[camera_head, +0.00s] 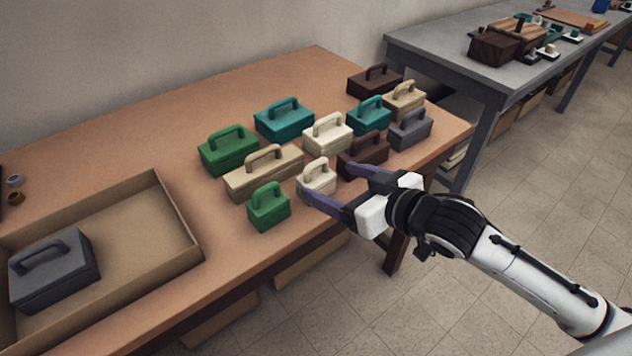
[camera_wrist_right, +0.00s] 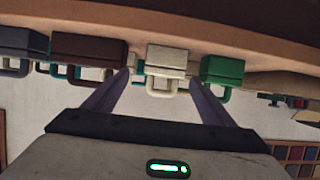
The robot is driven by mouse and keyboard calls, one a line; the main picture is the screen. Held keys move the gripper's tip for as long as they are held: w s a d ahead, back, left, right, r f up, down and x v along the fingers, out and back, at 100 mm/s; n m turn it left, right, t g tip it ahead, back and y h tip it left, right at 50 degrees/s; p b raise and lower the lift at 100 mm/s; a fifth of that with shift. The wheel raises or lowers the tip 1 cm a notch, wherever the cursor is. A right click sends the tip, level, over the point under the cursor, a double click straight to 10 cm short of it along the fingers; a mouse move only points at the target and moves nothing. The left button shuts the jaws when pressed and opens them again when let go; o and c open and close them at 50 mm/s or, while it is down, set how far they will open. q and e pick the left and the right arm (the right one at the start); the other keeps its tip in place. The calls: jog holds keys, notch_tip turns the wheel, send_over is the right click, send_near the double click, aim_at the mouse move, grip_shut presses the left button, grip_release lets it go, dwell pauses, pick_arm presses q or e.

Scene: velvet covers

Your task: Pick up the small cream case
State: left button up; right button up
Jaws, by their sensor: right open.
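The small cream case (camera_head: 316,181) stands upright with its handle up, near the front edge of the brown table (camera_head: 110,140). My right gripper (camera_head: 328,181) is open and level, reaching in from the right at the case's near side. In the wrist view, which looks upside down, the cream case (camera_wrist_right: 168,60) lies between the lines of the two fingers of the right gripper (camera_wrist_right: 160,82). I cannot tell whether the fingertips touch it. Nothing is held. My left gripper is out of view.
A small green case (camera_head: 268,208) and a dark brown case (camera_head: 363,158) stand close on either side. A larger cream case (camera_head: 328,136) and a long tan case (camera_head: 262,175) are behind and beside it. A cardboard tray (camera_head: 178,222) holds a grey case (camera_head: 52,272).

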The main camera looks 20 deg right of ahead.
aim_at(323, 182)
jog(key=shift+s+a+f+x, duration=0.1)
jog(key=shift+x, duration=0.9)
jog(key=shift+s+a+f+x, duration=0.1)
jog(key=shift+a+x, duration=0.05)
jog(key=shift+x, duration=0.9)
jog(key=shift+s+a+f+x, duration=0.1)
jog(key=shift+x, duration=0.9)
jog(key=shift+r, duration=0.1)
jog(key=c, duration=1.1)
